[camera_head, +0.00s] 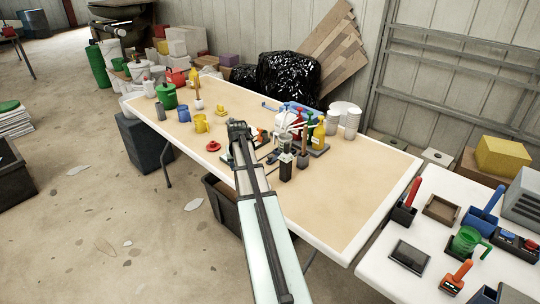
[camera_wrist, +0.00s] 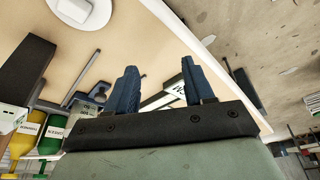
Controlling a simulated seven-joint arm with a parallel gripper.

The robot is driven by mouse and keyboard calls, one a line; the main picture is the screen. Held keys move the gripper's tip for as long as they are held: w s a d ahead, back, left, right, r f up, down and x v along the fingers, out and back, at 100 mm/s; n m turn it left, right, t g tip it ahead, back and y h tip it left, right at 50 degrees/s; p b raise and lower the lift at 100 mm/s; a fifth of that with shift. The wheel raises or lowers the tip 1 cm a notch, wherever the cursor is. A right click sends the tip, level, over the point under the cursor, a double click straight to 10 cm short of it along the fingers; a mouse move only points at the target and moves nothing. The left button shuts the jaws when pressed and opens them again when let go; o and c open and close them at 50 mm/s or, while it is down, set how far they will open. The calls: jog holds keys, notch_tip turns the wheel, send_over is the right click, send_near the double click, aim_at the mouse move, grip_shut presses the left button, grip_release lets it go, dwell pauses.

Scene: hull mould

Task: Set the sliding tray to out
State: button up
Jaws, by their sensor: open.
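My gripper (camera_head: 238,131) is over the middle of the long table, at the left of a cluster of bottles and tools. In the wrist view my gripper (camera_wrist: 158,88) shows two dark blue fingers standing apart, with nothing clearly held between them. Beyond the fingers are dark bars and a small white label (camera_wrist: 197,88) on the tan tabletop. I cannot tell for sure which part is the sliding tray. My arm and gripper hide part of the cluster's left side in the head view.
Yellow bottle (camera_head: 319,135) and green bottle (camera_head: 310,124) stand close on the right. The long table's (camera_head: 350,200) right end is clear. A white table (camera_head: 385,270) with tools stands at right.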

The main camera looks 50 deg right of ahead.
jog(key=m+h, duration=0.1)
jog(key=m, duration=0.1)
send_near(270, 156)
jog(key=x, duration=0.8)
jog(key=shift+f, duration=0.1)
jog(key=shift+c, duration=0.2)
grip_shut()
dwell(0.4)
